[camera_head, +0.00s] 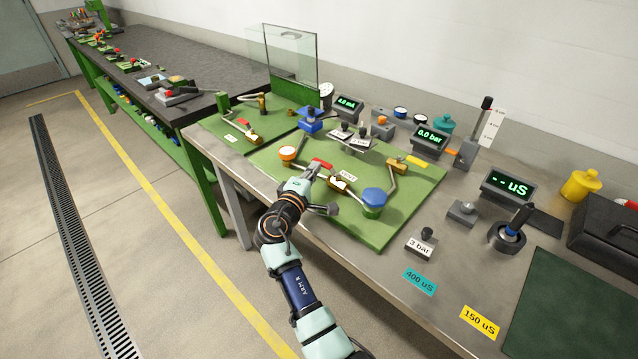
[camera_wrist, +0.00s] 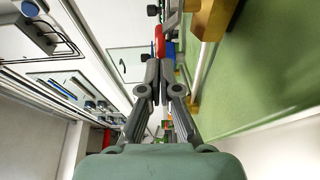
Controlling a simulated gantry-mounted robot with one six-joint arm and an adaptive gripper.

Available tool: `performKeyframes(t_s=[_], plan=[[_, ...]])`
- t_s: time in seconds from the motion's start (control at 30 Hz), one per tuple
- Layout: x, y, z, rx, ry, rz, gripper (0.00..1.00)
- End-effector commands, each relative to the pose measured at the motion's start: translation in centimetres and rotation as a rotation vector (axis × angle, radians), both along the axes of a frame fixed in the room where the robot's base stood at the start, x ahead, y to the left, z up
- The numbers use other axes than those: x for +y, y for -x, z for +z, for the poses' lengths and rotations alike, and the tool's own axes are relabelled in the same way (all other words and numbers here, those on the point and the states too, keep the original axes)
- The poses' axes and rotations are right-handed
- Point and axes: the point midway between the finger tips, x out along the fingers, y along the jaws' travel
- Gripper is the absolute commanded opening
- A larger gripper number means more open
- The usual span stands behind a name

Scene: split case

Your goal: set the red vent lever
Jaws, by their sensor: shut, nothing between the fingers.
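The red vent lever (camera_head: 321,163) sits on the green panel (camera_head: 400,212), beside a small label that seems to read VENT (camera_head: 347,175). In the wrist view a red handle (camera_wrist: 159,38) shows just beyond my fingertips, with a blue part behind it. My gripper (camera_head: 314,171) is shut and empty, with its tips very close to the red lever. In the wrist view my gripper (camera_wrist: 159,72) has both fingers together below the red handle. I cannot tell whether they touch it. Part of the lever is hidden by my gripper in the head view.
A blue round knob (camera_head: 374,197) stands right of my gripper, and an orange-topped gauge (camera_head: 288,153) stands left. Brass fittings and pipes run across the panel. A display (camera_head: 431,139) reads 0.0 bar. A 3 bar block (camera_head: 422,242) stands at the front right.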

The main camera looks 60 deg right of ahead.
Motion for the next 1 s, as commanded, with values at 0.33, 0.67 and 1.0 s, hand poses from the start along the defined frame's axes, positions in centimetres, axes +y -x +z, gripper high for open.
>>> performKeyframes(t_s=[0.33, 0.67, 1.0], plan=[[-0.7, -0.2, 0.0, 0.000, 0.000, 0.001, 0.00], [-0.8, -0.2, 0.0, 0.000, 0.000, 0.001, 0.00], [0.5, -0.7, 0.1, 0.001, -0.001, 0.003, 0.00]])
